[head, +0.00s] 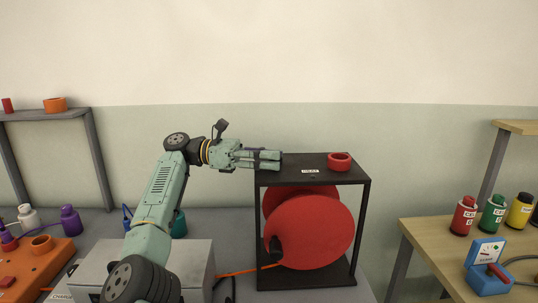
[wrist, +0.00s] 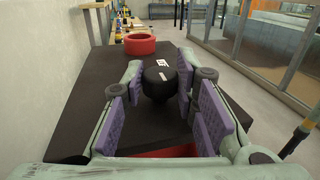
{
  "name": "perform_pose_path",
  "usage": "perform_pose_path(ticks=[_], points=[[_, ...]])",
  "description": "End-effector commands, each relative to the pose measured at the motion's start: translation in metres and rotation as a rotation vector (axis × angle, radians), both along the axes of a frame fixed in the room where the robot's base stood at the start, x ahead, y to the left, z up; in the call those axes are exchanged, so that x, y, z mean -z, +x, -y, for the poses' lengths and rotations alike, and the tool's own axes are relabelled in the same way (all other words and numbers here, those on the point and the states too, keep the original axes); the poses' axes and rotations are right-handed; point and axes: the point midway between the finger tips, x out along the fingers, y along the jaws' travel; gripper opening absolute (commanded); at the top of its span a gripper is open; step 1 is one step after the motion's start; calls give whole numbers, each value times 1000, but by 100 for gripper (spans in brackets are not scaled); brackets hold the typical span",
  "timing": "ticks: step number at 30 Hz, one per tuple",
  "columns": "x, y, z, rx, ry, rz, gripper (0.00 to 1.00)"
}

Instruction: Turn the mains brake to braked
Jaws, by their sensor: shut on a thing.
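The mains brake appears to be the round black knob (wrist: 158,82) in the wrist view, on the black top of a frame (wrist: 90,85). A short pale mark shows on the knob. My gripper (wrist: 160,92) has its purple-padded fingers on both sides of the knob and is shut on it. In the head view my gripper (head: 268,159) reaches in from the left over the left part of the frame top (head: 300,162), and its fingers hide the knob. A small white label (wrist: 160,62) lies just beyond the knob; its words are too small to read.
A red ring (head: 339,161) lies on the frame top to the right of my gripper. A large red reel (head: 311,230) hangs inside the frame. A wooden table (head: 430,235) with several bottles stands at the right. An orange unit (head: 40,262) is at the lower left.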

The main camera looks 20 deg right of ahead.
Motion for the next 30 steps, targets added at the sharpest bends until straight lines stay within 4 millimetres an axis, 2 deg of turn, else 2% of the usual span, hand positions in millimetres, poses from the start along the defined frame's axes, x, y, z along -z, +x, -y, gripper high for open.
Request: perform_pose_path(ticks=[19, 20, 28, 30], points=[[-3, 0, 2, 35, -4, 2, 0], [-3, 0, 2, 35, -4, 3, 27], [-2, 0, 1, 35, -2, 1, 45], [-1, 0, 1, 35, -2, 1, 47]])
